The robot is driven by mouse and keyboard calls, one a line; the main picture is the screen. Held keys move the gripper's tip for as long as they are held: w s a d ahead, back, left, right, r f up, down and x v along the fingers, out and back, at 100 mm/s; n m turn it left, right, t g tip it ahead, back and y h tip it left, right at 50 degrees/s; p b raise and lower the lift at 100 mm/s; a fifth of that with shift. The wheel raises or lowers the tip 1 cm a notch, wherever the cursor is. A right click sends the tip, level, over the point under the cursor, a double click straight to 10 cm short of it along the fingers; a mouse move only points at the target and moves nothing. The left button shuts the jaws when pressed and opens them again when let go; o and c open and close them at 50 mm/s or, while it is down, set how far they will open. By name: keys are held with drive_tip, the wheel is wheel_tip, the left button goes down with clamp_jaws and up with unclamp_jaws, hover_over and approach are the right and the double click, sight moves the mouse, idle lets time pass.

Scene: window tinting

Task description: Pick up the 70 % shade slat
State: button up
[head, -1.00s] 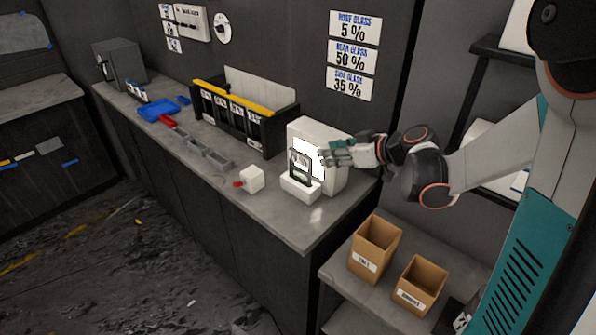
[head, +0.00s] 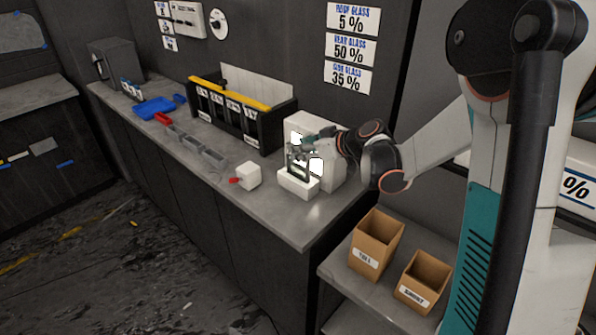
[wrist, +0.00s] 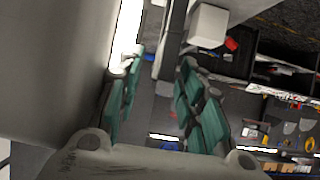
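A dark upright slat or frame (head: 297,163) stands in a small white holder (head: 298,184) on the bench, in front of a white box with a bright lit face (head: 299,130). No 70 % marking is readable on it. My gripper (head: 306,146) is at the top of this dark frame, close to the lit face. In the wrist view its teal fingers (wrist: 160,78) are apart, with a dark bar (wrist: 174,40) beyond and between them. Contact cannot be told. A black rack (head: 265,130) with a yellow top edge and labelled slots stands farther back; its labels are too small to read.
A white cube with a red part (head: 249,175) lies left of the holder. Grey bins (head: 190,144) and a blue tray (head: 155,107) line the bench. Two cardboard boxes (head: 376,241) (head: 422,279) stand on a lower shelf. The bench's front corner is clear.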

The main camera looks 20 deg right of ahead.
drive_tip(key=shift+r, duration=0.1)
clamp_jaws()
